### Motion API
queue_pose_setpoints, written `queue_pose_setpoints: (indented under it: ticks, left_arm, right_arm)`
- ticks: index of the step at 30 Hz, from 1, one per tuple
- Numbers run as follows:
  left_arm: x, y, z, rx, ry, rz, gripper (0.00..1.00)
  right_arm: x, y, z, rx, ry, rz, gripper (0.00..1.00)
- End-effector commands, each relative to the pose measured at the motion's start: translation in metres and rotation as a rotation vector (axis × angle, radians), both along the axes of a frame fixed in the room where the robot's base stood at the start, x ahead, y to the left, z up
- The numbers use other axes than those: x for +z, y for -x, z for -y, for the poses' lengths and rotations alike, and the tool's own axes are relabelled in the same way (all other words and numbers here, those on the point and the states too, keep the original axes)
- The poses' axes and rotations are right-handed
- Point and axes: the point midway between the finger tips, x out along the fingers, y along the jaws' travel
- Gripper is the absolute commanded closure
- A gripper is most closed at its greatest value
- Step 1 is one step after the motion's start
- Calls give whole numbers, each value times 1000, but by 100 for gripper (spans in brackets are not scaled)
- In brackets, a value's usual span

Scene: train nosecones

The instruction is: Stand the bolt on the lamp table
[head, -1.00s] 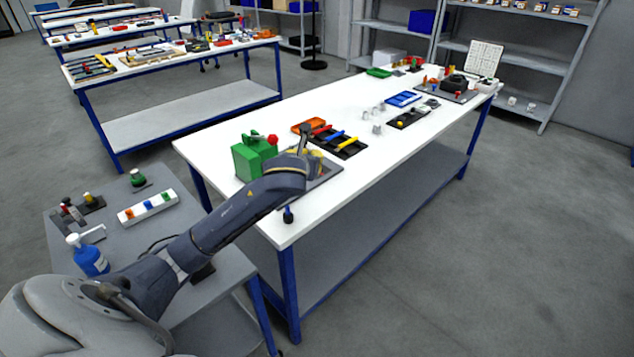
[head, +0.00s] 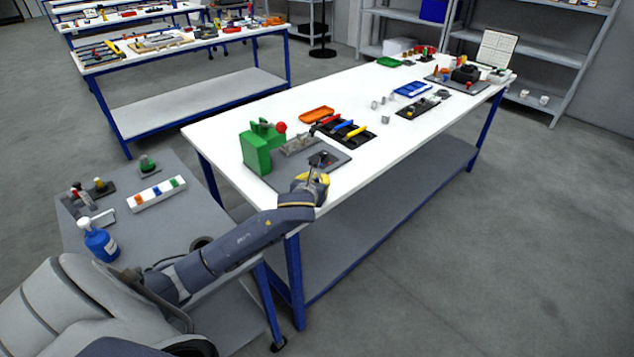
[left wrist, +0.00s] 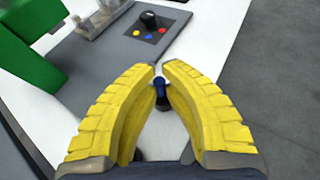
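My left gripper (head: 316,176) is over the near corner of the white workbench (head: 385,150). In the left wrist view its yellow fingers (left wrist: 161,72) are drawn close together, tips almost meeting. The bolt (left wrist: 160,88), small with a dark blue top, is between them and looks held. Its lower part is unclear, and the gripper hides it in the head view. A grey side table (head: 185,215) stands at the left with small red, yellow and green-topped parts on it. No label shows which table is the lamp table. My right gripper is not in view.
On the workbench, a green block (head: 256,150) and a grey plate with a black knob (left wrist: 149,20) are near the gripper. The side table carries a blue bottle (head: 98,240) and a white strip with coloured squares (head: 158,195). Its middle is mostly clear.

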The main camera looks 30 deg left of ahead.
Motion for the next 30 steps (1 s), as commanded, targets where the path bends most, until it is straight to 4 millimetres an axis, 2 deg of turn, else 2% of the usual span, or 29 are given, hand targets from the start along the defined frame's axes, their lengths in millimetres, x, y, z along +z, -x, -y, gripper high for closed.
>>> queue_pose_setpoints:
  ticks: [3,16,17,22,30]
  left_arm:
    - [-6,0,0,0,0,1,100]
    - [-9,0,0,0,-1,0,100]
    - [-9,0,0,0,0,0,90]
    - [-9,0,0,0,0,0,70]
    - [-8,0,0,0,0,1,70]
  right_arm:
    - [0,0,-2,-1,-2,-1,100]
    - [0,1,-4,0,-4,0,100]
    - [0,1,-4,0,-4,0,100]
    - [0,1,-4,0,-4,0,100]
    - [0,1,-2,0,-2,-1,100]
